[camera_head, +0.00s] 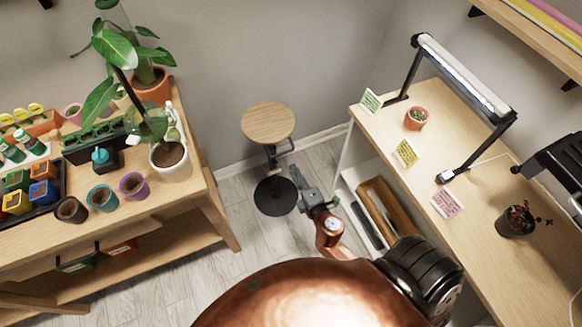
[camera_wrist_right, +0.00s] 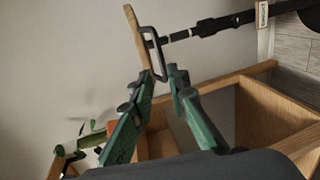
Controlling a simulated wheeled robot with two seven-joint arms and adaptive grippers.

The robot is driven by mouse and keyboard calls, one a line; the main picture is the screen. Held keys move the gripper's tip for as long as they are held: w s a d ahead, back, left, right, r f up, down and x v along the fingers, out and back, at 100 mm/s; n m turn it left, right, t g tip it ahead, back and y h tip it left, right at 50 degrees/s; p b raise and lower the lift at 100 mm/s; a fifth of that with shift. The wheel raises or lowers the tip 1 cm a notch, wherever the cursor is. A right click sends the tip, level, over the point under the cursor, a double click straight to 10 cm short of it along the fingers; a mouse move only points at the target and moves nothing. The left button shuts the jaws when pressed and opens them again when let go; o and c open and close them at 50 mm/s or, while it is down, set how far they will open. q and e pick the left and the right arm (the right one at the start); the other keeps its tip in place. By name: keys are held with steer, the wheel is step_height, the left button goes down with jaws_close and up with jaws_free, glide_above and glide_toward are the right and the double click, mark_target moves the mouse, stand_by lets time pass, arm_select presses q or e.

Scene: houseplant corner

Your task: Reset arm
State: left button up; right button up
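My right gripper (camera_head: 302,183) reaches out over the gap between the two benches, beside the stool's post in the head view. In the right wrist view, its green fingers (camera_wrist_right: 160,76) stand apart with a gap at the tips. Nothing is held between them. The round wooden stool (camera_head: 268,122) with a black base (camera_head: 276,196) stands just beyond the gripper. It shows sideways behind the fingertips in the wrist view, where its seat edge is a wooden strip (camera_wrist_right: 136,38). My left gripper is not in view.
The left bench (camera_head: 190,197) bears several pots, a large leafy plant and a white pot (camera_head: 171,172). The right bench (camera_head: 468,245) holds a lamp (camera_head: 465,75), cards, a small cactus pot (camera_head: 416,119) and a dark pot (camera_head: 515,222). Floor between benches is partly free.

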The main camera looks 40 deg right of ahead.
steer(key=shift+s, duration=0.1)
stand_by(0.5)
steer(key=s+f+m+g+y+p, duration=0.1)
steer(key=s+f+m+g, duration=0.15)
steer(key=s+f, duration=0.6)
steer(key=s+f+m+g+y+p, duration=0.1)
steer(key=s+f+m+g+p, duration=0.15)
steer(key=f, duration=1.15)
steer(key=s+f+m+g+p, duration=0.1)
steer(key=s+f+m+g, duration=0.15)
steer(key=s+f, duration=0.6)
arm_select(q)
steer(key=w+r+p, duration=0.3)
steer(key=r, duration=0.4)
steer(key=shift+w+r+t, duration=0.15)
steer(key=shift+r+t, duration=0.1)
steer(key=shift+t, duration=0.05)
arm_select(e)
steer(key=s+f+m+g, duration=0.2)
steer(key=s+f, duration=0.3)
steer(key=s, duration=0.5)
steer(key=s+a+f+m+g+y, duration=0.1)
steer(key=s+f, duration=0.4)
steer(key=s, duration=0.5)
steer(key=s+f+m+g, duration=0.3)
steer(key=s+f+g, duration=0.1)
steer(key=s, duration=0.6)
steer(key=shift+s+a+f+y, duration=0.2)
steer(key=shift+f+y, duration=0.1)
steer(key=shift+f, duration=0.6)
